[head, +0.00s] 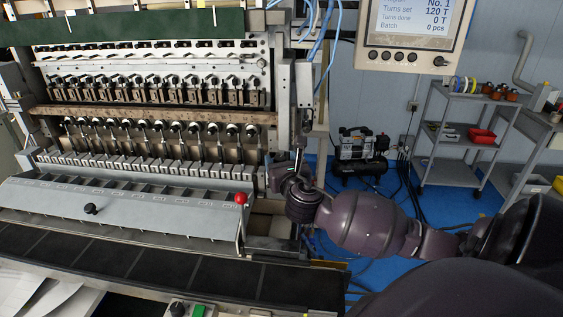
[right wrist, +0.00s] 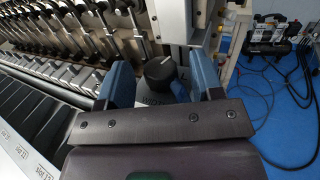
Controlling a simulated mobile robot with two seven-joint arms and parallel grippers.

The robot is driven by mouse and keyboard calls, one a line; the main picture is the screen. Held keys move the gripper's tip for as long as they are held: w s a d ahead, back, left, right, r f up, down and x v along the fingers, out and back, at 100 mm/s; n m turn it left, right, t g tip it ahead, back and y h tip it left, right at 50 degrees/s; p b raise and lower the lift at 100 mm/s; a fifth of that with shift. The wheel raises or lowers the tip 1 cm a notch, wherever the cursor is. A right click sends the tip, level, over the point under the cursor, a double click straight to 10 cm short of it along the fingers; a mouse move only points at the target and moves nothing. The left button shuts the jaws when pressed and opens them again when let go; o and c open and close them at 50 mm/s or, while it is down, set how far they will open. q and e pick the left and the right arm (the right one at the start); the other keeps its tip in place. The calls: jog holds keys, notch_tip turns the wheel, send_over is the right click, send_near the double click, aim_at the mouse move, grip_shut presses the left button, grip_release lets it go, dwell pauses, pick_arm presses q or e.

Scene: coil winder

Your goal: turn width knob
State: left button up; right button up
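The width knob (right wrist: 160,68) shows in the right wrist view as a dark round knob with a white pointer line, on a grey mount at the machine's right end. Partly hidden lettering sits just below it. My right gripper (right wrist: 161,80) is open, with one blue finger to the left of the knob and one to the right, and gaps on both sides. In the head view my right gripper (head: 282,177) is at the right end of the coil winder (head: 150,120) and the knob is hidden there. My left gripper is not in view.
A red-topped lever (head: 241,199) stands left of my right gripper. A display panel (head: 414,30) hangs above right. A compressor (head: 362,148) and a grey cart (head: 459,135) stand on the blue floor behind. A black knob (head: 91,208) sits on the grey front cover.

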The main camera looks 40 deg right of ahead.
jog(key=c, duration=0.8)
jog(key=shift+r+h+p, duration=0.15)
jog(key=shift+h+p, duration=0.15)
jog(key=shift+p, duration=0.15)
jog(key=shift+c, duration=0.2)
jog(key=m+g+h+p, duration=0.2)
jog(key=h+p, duration=0.1)
jog(key=shift+w+a+m, duration=0.1)
jog(key=shift+a+m, duration=0.1)
jog(key=shift+m, duration=0.2)
jog(key=shift+m+g+h+p, duration=0.5)
jog(key=shift+g+h+p, duration=0.1)
jog(key=shift+g+p, duration=0.2)
jog(key=shift+w, duration=0.1)
jog(key=shift+f, duration=0.2)
jog(key=o, duration=0.9)
